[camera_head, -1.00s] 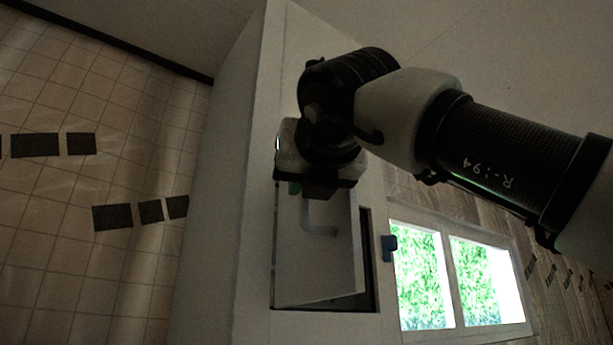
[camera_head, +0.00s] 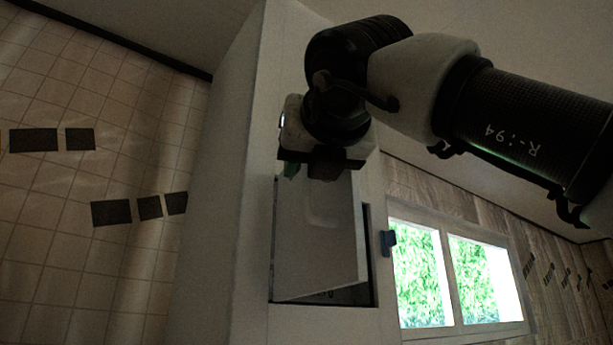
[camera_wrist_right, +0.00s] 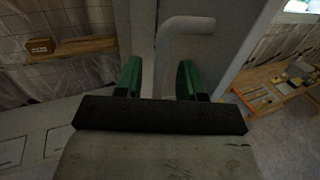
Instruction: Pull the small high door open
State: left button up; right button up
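The small high door (camera_head: 318,255) is a pale panel in the white cabinet front, standing partly open, with a dark gap along its lower and right edges. Its bent bar handle (camera_wrist_right: 185,24) shows in the right wrist view; in the head view it is faint and partly hidden by my gripper. My right gripper (camera_head: 316,172) is at the upper part of the door. In the wrist view its two green fingers (camera_wrist_right: 158,68) are apart, one on each side of the handle bar, with visible gaps. My left gripper is in neither view.
The white cabinet (camera_head: 235,210) surrounds the door. A dark blue fitting (camera_head: 388,242) sits right of the opening, beside a bright window (camera_head: 445,275). The wrist view shows a wooden shelf with a box (camera_wrist_right: 40,46) and an orange-brown table (camera_wrist_right: 270,92).

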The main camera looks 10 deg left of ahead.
jog(key=b+v, duration=0.2)
jog(key=v, duration=0.6)
jog(key=shift+s, duration=0.2)
jog(key=shift+d, duration=0.1)
